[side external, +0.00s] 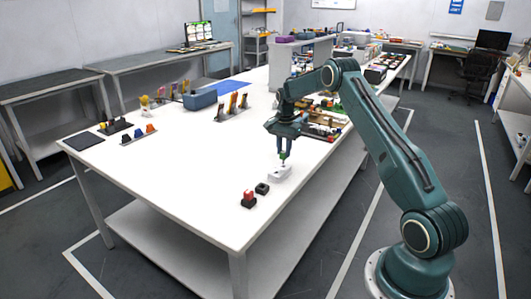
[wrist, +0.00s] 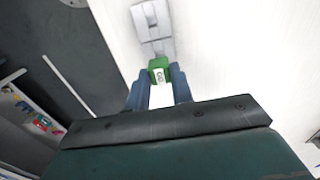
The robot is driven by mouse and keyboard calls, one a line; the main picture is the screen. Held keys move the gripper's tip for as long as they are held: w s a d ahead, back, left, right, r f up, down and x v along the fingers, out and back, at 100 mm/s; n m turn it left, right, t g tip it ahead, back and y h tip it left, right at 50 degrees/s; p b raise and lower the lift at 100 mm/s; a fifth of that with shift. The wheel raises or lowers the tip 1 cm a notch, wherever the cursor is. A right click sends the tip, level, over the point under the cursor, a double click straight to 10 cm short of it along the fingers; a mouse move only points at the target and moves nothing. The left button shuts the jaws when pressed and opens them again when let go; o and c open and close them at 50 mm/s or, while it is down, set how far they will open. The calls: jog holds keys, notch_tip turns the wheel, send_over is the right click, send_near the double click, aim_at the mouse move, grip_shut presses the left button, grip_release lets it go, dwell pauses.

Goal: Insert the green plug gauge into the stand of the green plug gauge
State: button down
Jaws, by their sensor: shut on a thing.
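The green plug gauge (side external: 284,156) is held between the fingertips of my gripper (side external: 284,151) above the white table. In the wrist view the gauge (wrist: 158,65) shows a green body with a white label. The fingers of my gripper (wrist: 159,80) are shut on it from both sides. A pale grey-white block (side external: 280,173), which looks like the stand, lies just below the gauge. It also shows in the wrist view (wrist: 151,18), beyond the gauge. The gauge's lower end is hard to make out, so I cannot tell whether it touches the block.
A red piece on a black base (side external: 248,199) and a small black block (side external: 262,188) stand near the table's front corner. Trays of parts (side external: 318,132) lie behind my gripper. A blue-grey box (side external: 200,99) stands farther left. The table's left front is clear.

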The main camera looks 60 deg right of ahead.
aim_at(282, 152)
notch_tip(282, 152, up, 17)
jog(key=shift+f, duration=0.2)
dwell(0.7)
jog(key=a+f, duration=1.1)
jog(key=a, duration=0.3)
jog(key=shift+a, duration=0.3)
jog(key=shift+f, duration=0.25)
jog(key=shift+f, duration=2.65)
jog(key=shift+f, duration=1.65)
